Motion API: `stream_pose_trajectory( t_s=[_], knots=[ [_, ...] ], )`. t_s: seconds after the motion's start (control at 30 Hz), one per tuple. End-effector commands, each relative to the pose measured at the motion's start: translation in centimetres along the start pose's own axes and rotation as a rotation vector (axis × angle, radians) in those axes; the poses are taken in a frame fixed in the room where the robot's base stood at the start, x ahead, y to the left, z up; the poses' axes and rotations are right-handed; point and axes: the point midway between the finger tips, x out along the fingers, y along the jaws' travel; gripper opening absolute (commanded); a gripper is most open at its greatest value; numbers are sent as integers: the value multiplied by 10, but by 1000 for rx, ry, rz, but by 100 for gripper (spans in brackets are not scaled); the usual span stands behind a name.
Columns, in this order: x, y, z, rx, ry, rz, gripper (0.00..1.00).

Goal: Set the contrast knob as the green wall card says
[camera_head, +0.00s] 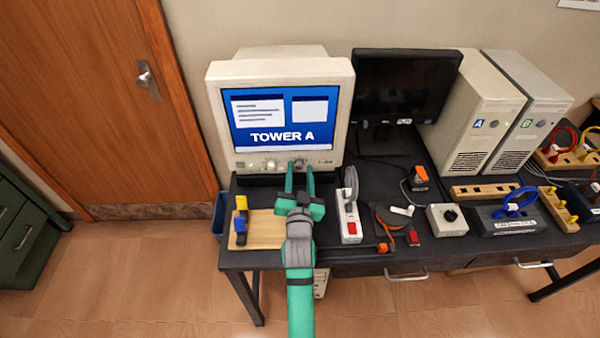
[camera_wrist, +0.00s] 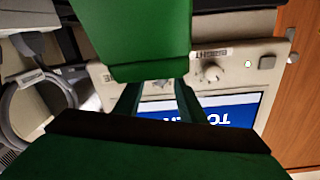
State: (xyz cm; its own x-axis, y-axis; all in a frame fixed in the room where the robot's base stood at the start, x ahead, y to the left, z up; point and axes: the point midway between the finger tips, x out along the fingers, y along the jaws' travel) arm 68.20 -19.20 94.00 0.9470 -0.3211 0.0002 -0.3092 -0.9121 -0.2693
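The beige CRT monitor (camera_head: 344,85) stands at the left of the desk, its screen reading TOWER A. One round knob (camera_head: 269,164) shows on its lower bezel; it also shows in the wrist view (camera_wrist: 210,72), right of my fingers. A second control (camera_head: 299,163) on the bezel lies by my fingertips, mostly hidden. I cannot read which one is contrast. My gripper (camera_head: 299,170) is at the lower bezel with its fingers apart, and they also show apart in the wrist view (camera_wrist: 156,92). Contact cannot be told. No green wall card is in view.
A wooden block with yellow and blue pieces (camera_head: 263,230) is left of my arm. A power strip (camera_head: 350,215) stands close on the right. A black monitor (camera_head: 405,85), two towers (camera_head: 475,105) and cables fill the right side. The floor left of the desk is free.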

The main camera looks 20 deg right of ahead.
Motion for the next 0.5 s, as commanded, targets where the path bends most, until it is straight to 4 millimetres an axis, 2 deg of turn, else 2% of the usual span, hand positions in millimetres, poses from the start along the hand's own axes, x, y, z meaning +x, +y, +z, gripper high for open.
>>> stream_pose_trajectory(
  t_s=[0.03,0.13,0.5],
  knots=[
    [0,0,0,0,0,0,24],
    [0,0,0,0,0,0,0],
    [0,2,0,-44,3,2,0]
  ],
)
